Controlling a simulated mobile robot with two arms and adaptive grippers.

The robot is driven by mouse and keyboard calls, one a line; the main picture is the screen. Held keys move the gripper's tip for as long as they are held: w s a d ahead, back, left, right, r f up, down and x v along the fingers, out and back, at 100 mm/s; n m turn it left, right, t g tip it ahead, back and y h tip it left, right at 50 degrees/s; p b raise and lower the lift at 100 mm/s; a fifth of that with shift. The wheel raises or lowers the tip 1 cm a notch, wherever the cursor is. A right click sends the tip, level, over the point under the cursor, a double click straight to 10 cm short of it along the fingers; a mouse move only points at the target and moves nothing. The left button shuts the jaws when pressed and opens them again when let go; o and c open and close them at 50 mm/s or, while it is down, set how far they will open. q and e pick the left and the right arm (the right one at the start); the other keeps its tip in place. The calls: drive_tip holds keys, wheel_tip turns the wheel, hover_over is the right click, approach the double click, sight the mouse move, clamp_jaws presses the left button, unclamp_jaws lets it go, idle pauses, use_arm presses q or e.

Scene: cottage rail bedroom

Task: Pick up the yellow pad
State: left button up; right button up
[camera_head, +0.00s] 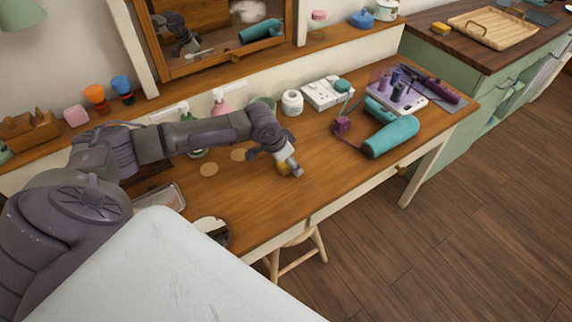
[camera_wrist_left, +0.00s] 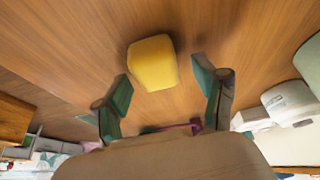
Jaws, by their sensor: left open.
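The yellow pad (camera_wrist_left: 152,63) lies on the wooden tabletop in the left wrist view, a rounded yellow block just ahead of the fingertips. In the head view a bit of yellow (camera_head: 282,168) shows at my left gripper (camera_head: 291,169), which partly hides it. My left gripper also shows in the left wrist view (camera_wrist_left: 163,80); its two green-tipped fingers are spread apart, with nothing gripped between them. I cannot tell how high the fingertips are above the table. My right gripper is not in view.
A white jar (camera_head: 292,102) is behind the gripper. A mirror (camera_head: 212,35) stands at the back. Bare wood lies right of the gripper.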

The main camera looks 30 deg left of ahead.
use_arm(q)
drive_tip(key=shift+c, duration=0.5)
drive_tip(key=c, duration=0.8)
drive_tip(key=shift+c, duration=0.2)
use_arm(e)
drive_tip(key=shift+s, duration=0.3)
use_arm(q)
drive_tip(key=shift+r, duration=0.1)
drive_tip(key=shift+r, duration=0.5)
wheel_tip(320, 180, up, 3)
drive_tip(key=shift+f, duration=0.1)
drive_tip(key=w+d+r+b, duration=0.1)
drive_tip(key=w+d+r, duration=0.1)
drive_tip(key=d+r, duration=0.5)
drive_tip(key=d, duration=0.4)
drive_tip(key=shift+w+d, duration=0.2)
drive_tip(key=shift+w, duration=0.05)
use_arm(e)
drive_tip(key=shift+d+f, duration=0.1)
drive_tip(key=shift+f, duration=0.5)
